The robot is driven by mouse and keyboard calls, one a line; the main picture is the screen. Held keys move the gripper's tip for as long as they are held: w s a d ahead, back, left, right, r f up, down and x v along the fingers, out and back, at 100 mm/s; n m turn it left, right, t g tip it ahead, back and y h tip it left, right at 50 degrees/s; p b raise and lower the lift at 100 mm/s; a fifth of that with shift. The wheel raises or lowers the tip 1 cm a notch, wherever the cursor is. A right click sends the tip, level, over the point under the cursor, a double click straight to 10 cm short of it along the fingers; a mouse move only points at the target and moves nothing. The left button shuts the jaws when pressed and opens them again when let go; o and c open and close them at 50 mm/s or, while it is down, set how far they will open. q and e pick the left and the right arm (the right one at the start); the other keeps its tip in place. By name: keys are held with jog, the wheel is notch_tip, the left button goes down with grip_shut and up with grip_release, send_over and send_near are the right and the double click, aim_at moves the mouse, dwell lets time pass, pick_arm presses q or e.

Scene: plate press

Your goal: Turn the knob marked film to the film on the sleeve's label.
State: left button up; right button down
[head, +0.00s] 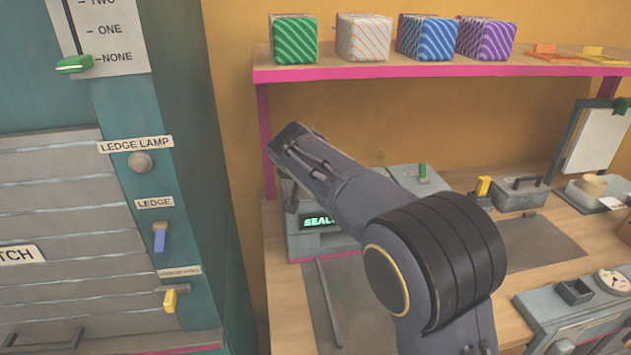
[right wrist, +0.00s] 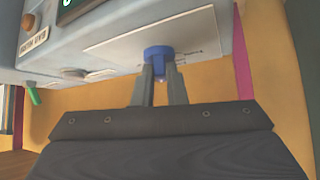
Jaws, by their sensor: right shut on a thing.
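My right gripper (right wrist: 158,78) is shut on a blue knob (right wrist: 158,52) on the grey face of a machine in the right wrist view. The knob sits on a pale panel (right wrist: 120,42) whose markings are too small to read, so I cannot tell its setting or whether it is marked film. In the head view my right arm covers part of a grey machine (head: 400,178) with a lit display (head: 317,221) reading "SEAL"; the knob is hidden there. I cannot make out a sleeve or its label. My left gripper is not in view.
Several striped boxes (head: 364,38) stand on a pink-edged shelf (head: 420,72) above. A teal cabinet (head: 190,200) with switches stands at the left. A dark mat (head: 540,243), a grey box (head: 521,194) and a dial device (head: 613,281) are on the bench at the right.

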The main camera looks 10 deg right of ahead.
jog(key=m, duration=0.1)
jog(key=m+g+h+p, duration=0.1)
jog(key=shift+w+a+r+m+h, duration=0.15)
jog(key=shift+a+m+h, duration=0.15)
jog(key=shift+w+m+g+h+p, duration=0.1)
jog(key=shift+m+g+h+p, duration=0.4)
jog(key=shift+m+p, duration=0.4)
jog(key=shift+a+m+h+p, duration=0.15)
jog(key=shift+m+h+p, duration=0.2)
jog(key=shift+m, duration=0.15)
jog(key=shift+f+g, duration=0.2)
jog(key=shift+g, duration=0.1)
jog(key=c, duration=1.5)
grip_release()
jog(key=shift+o, duration=0.2)
jog(key=v, duration=0.7)
jog(key=shift+a+r, duration=0.25)
